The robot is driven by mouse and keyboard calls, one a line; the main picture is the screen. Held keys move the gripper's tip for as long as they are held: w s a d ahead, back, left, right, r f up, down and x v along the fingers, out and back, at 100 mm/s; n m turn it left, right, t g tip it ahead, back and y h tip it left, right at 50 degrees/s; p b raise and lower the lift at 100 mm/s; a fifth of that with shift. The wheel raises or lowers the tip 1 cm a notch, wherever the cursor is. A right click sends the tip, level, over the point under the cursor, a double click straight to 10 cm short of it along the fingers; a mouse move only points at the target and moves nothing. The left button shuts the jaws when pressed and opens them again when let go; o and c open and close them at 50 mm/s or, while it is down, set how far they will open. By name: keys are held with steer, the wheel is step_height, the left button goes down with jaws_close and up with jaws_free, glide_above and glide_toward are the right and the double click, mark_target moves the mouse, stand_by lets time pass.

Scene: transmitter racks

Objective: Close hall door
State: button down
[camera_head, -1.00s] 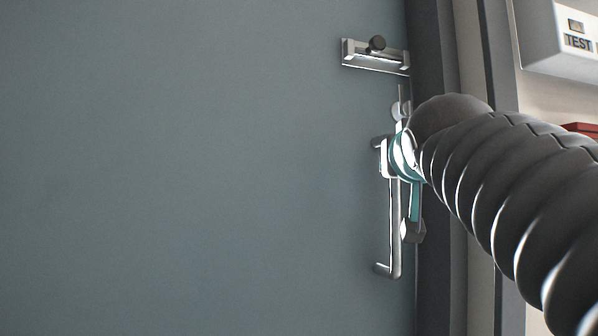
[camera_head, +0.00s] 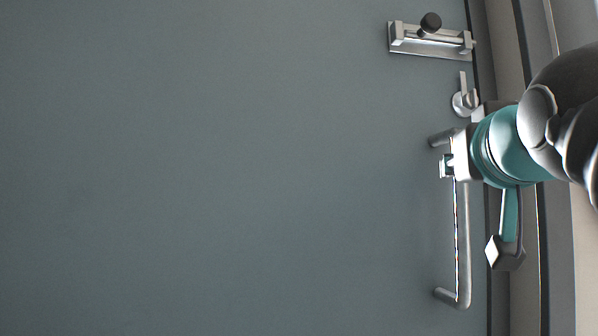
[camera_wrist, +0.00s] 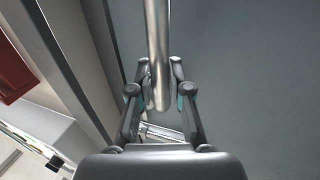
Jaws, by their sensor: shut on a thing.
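The hall door (camera_head: 230,170) is a large flat grey-blue panel that fills most of the head view. A vertical silver pull handle (camera_head: 463,245) stands near its right edge. My gripper (camera_head: 447,167) is shut on the upper part of this handle. In the wrist view the handle bar (camera_wrist: 158,45) runs between the two fingers (camera_wrist: 160,85), which press on it from both sides. Above the handle are a small silver turn latch (camera_head: 464,100) and a slide bolt with a black knob (camera_head: 430,38). My wrist hides part of the handle's upper end.
The dark door frame (camera_head: 530,240) runs along the door's right edge, close to my arm. In the wrist view a red object (camera_wrist: 12,65) and a pale box (camera_wrist: 40,130) are on the wall at the left.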

steer(key=c, duration=1.5)
jaws_free()
steer(key=shift+s+r, duration=0.15)
steer(key=shift+s, duration=0.15)
steer(key=o, duration=0.4)
steer(key=shift+s+r, duration=0.1)
steer(key=shift+s, duration=0.15)
steer(key=shift+w, duration=0.15)
steer(key=v, duration=0.8)
